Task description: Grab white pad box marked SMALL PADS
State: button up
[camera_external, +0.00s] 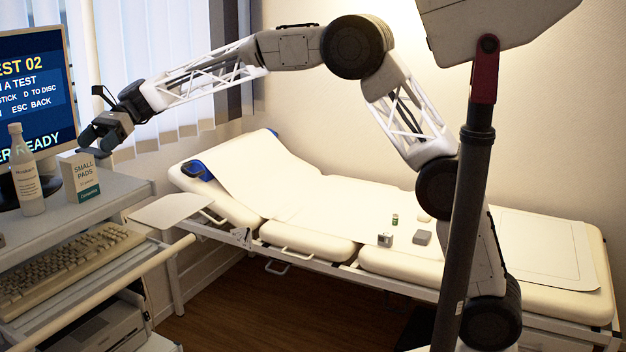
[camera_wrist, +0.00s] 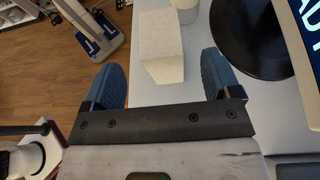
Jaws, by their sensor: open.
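The white pad box marked SMALL PADS (camera_external: 82,176) stands upright on the grey cart top at the left, with a green band at its base. In the wrist view the box (camera_wrist: 160,45) lies ahead, between the lines of my two blue fingers. My gripper (camera_external: 97,143) is open and empty, above and close behind the box in the external view. In the wrist view the fingers of my gripper (camera_wrist: 168,78) are spread wider than the box, with the box's near end reaching between the fingertips. I cannot tell whether a finger touches it.
A white bottle (camera_external: 28,175) stands left of the box, close by; its base shows beside the box in the wrist view (camera_wrist: 186,10). A monitor (camera_external: 40,90) stands behind. A keyboard (camera_external: 70,262) lies on the lower shelf. Small items lie on the bed (camera_external: 310,200).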

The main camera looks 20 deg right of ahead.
aim_at(92, 155)
jog(key=shift+x, duration=1.25)
jog(key=shift+f+x, duration=0.25)
jog(key=shift+x, duration=2.3)
jog(key=shift+w, duration=0.1)
jog(key=c, duration=1.1)
jog(key=shift+o, duration=0.2)
jog(key=shift+r, duration=0.1)
jog(key=shift+r, duration=4.95)
